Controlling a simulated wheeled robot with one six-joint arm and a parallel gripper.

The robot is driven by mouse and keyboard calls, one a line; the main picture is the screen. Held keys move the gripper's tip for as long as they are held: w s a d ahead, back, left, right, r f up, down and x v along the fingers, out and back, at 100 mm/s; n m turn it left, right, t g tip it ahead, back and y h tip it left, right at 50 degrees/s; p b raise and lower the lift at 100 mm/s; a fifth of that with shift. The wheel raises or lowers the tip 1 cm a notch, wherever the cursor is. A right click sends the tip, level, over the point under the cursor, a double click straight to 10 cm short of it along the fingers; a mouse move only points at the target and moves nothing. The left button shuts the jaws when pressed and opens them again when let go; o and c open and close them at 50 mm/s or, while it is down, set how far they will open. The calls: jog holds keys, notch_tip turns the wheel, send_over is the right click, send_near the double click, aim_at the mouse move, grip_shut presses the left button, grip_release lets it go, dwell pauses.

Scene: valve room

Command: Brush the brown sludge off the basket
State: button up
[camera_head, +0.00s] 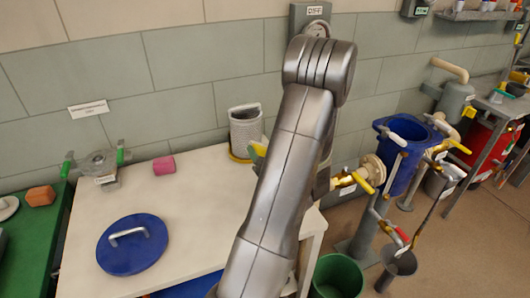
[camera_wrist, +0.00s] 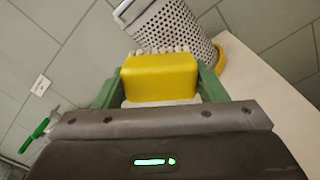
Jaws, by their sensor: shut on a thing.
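The basket (camera_head: 245,128) is a grey perforated metal cylinder on the pale table, standing in a yellow ring base (camera_head: 236,157). In the wrist view the basket (camera_wrist: 172,27) appears tilted at the top, just beyond my gripper. My gripper (camera_wrist: 160,84) has green fingers shut on a yellow brush (camera_wrist: 160,76) with pale bristles (camera_wrist: 165,51) pointing at the basket. The bristles overlap the basket's lower wall in the picture; I cannot tell if they touch. I cannot make out brown sludge on the visible faces. My arm hides most of the gripper in the head view.
The wall is close behind the basket.

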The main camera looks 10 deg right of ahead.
jog(key=shift+p+x, duration=0.4)
jog(key=shift+x, duration=2.3)
jog(key=shift+x, duration=1)
jog(key=d, duration=0.1)
jog(key=d+b, duration=0.1)
jog(key=shift+w+d, duration=0.2)
jog(key=shift+d, duration=0.1)
dwell(0.8)
jog(key=shift+b+v, duration=0.55)
jog(key=shift+v, duration=2.5)
